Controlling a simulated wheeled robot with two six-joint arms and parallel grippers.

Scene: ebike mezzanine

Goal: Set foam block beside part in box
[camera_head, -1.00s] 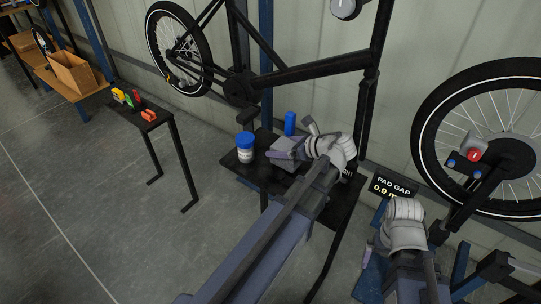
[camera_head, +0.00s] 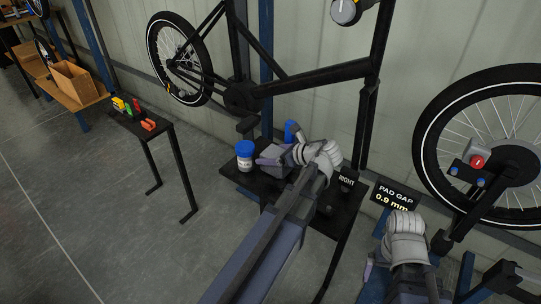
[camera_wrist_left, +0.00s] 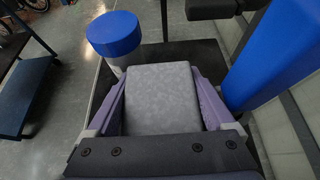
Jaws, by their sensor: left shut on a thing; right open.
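My left gripper (camera_head: 272,156) is shut on a grey foam block (camera_wrist_left: 160,95), over the small black table. In the left wrist view the block fills the space between the two purple fingers. In the head view the gripper and wrist mostly hide the block. A cardboard box (camera_head: 78,82) with open flaps stands on a wooden surface at the far upper left. Its inside is too small to make out, and I cannot see a part in it. My right gripper (camera_head: 372,268) is open at the lower right, partly hidden by its own wrist.
A white jar with a blue lid (camera_head: 245,156) and an upright blue object (camera_head: 291,131) stand close beside my left gripper. A small black stand (camera_head: 140,123) holds coloured items. A bike frame (camera_head: 310,76) hangs behind, with a wheel (camera_head: 422,140) at right. Floor at left is clear.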

